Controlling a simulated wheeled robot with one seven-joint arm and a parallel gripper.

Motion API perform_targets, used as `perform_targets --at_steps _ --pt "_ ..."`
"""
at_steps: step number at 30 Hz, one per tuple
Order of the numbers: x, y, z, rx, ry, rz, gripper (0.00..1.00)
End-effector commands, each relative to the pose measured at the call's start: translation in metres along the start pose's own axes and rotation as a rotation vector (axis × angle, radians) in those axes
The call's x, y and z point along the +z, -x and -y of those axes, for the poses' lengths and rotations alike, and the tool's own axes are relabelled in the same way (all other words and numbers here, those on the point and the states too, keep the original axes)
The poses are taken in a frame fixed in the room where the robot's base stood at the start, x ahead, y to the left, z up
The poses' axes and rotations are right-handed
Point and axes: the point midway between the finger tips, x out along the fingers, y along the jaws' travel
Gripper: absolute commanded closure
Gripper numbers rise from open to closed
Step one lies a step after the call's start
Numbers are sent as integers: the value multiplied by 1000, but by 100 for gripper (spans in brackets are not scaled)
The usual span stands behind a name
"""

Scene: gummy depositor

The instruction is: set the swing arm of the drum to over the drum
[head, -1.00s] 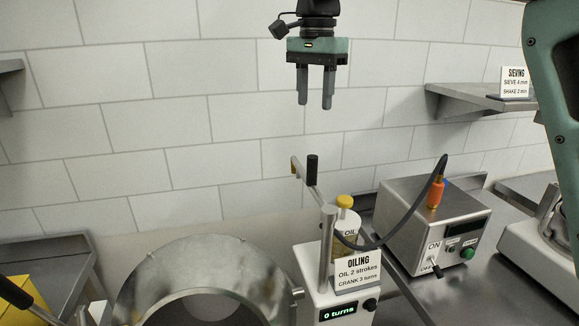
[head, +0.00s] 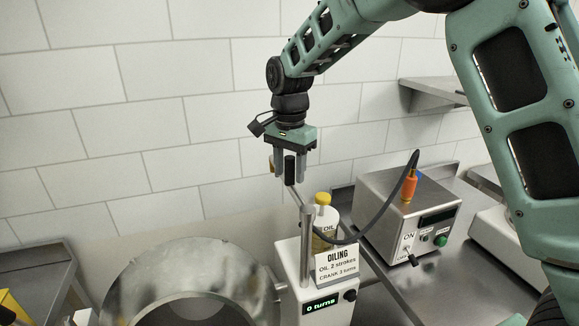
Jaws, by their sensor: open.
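The drum (head: 172,262) is a wide metal ring at the lower left of the head view, cut off by the bottom edge. Beside it on the right, a metal post (head: 307,245) rises from the white oiling unit. The swing arm (head: 295,196) reaches from the post top back toward the wall, with an upright black handle (head: 290,169) at its end. My gripper (head: 294,174) is open and points down, its fingers at the height of the black handle. The handle shows between the fingers; I cannot tell whether they touch it.
The white oiling unit (head: 329,296) shows "0 turns". A yellow-capped oil bottle (head: 325,222) and the OILING sign (head: 337,266) stand close to the post. A steel control box (head: 408,219) with an orange plug and black cable is at right. A wall shelf (head: 432,91) is above.

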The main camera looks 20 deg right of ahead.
Motion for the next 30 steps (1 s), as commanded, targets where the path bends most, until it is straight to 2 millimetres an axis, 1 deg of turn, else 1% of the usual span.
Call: perform_targets --at_steps 4,12,14,15,17,26,30 --pt "0 -8 0 0 0 0 56" --pt "0 -9 0 0 0 0 56" --pt "0 -9 0 0 0 0 73" --pt "0 -9 0 0 0 0 84" --pt "0 -9 0 0 0 0 100" --pt "2 -9 1 1 19 0 100" --pt "7 -9 4 1 70 0 100"
